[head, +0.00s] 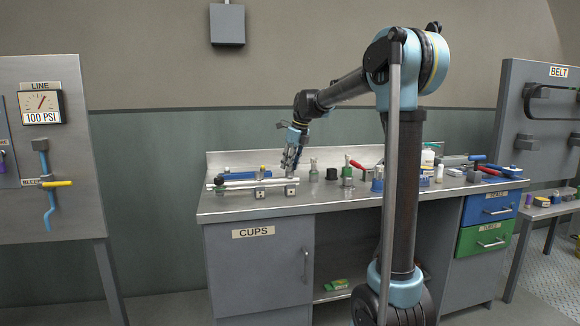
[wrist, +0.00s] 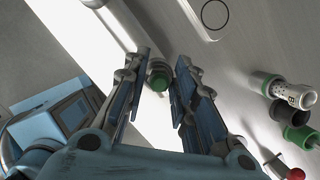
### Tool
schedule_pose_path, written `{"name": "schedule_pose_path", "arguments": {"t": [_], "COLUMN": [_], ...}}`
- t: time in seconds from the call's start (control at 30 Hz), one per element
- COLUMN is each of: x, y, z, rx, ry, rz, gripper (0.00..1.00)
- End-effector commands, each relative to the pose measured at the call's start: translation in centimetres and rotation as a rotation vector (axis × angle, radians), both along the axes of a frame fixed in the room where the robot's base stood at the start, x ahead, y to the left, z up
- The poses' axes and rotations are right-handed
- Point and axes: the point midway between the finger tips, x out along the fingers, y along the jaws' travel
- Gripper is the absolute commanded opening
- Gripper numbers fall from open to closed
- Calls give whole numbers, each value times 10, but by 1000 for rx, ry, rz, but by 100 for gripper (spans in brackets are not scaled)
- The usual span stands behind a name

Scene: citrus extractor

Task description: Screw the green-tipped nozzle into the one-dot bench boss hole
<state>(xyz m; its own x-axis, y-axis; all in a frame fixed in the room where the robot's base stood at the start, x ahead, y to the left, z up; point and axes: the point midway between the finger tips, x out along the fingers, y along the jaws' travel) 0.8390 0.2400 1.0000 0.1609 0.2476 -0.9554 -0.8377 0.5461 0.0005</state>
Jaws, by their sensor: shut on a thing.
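My gripper (head: 291,160) is over the left part of the metal bench (head: 330,201), low above the bench top. In the wrist view its two fingers (wrist: 164,85) are shut on the green-tipped nozzle (wrist: 158,76), whose green end shows between the fingertips. In the head view the nozzle is too small to make out. Two small grey blocks with dark dots, the left one (head: 260,193) and the right one (head: 291,191), stand at the bench's front edge under and left of my gripper. I cannot tell their dot counts, and no boss hole shows clearly.
Pale rails (head: 235,184) and a blue tool (head: 240,174) lie left of the gripper. Blue cups and tools crowd the bench further right.

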Motion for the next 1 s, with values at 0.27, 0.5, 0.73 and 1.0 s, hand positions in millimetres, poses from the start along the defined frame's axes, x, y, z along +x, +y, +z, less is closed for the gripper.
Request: {"name": "schedule_pose_path", "arguments": {"t": [0.27,0.5,0.73,1.0], "x": [1,1,1,1], "y": [0,0,0,0], "z": [-1,-1,-1,-1], "rx": [1,1,0,1], "ry": [-2,-2,-3,-2], "rz": [-124,-127,-245,-274], "gripper": [12,12,12,12]}}
